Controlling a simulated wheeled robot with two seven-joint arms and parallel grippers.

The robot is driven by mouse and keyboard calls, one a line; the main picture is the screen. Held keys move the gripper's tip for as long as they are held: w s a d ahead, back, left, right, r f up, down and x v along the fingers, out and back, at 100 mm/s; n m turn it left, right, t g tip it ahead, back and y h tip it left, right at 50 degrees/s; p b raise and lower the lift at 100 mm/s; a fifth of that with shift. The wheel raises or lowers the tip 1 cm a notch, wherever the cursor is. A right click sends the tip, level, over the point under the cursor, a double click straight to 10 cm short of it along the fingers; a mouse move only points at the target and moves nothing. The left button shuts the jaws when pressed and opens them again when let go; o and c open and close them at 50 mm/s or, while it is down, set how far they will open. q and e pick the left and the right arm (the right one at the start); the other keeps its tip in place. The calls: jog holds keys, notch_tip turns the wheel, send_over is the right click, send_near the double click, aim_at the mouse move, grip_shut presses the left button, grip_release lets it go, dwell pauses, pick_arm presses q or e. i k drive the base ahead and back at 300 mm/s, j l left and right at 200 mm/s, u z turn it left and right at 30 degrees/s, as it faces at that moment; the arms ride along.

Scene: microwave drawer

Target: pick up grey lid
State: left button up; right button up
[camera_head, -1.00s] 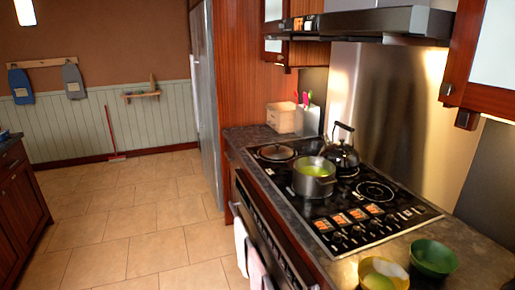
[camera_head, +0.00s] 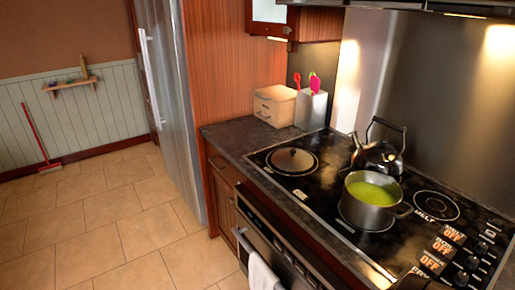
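The grey lid (camera_head: 292,160) lies flat on the left burner of the black stove top. It is a round, shallow disc, and nothing covers it from this view. Neither of my grippers can be made out. A dark shape shows at the bottom edge, right of the middle, and I cannot tell what it is.
A grey pot (camera_head: 368,214) with green contents stands on the stove (camera_head: 325,185), right of the lid. A black kettle (camera_head: 378,158) stands behind it. A wooden box (camera_head: 275,105) and a utensil holder (camera_head: 311,110) stand behind the lid.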

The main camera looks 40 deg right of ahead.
aim_at(290, 159)
jog(key=i+j+z, duration=0.1)
jog(key=i+z, duration=0.3)
jog(key=i+j+z, duration=0.2)
jog(key=i+z, duration=0.2)
jog(key=i+j+z, duration=0.4)
jog(key=i+l, duration=0.05)
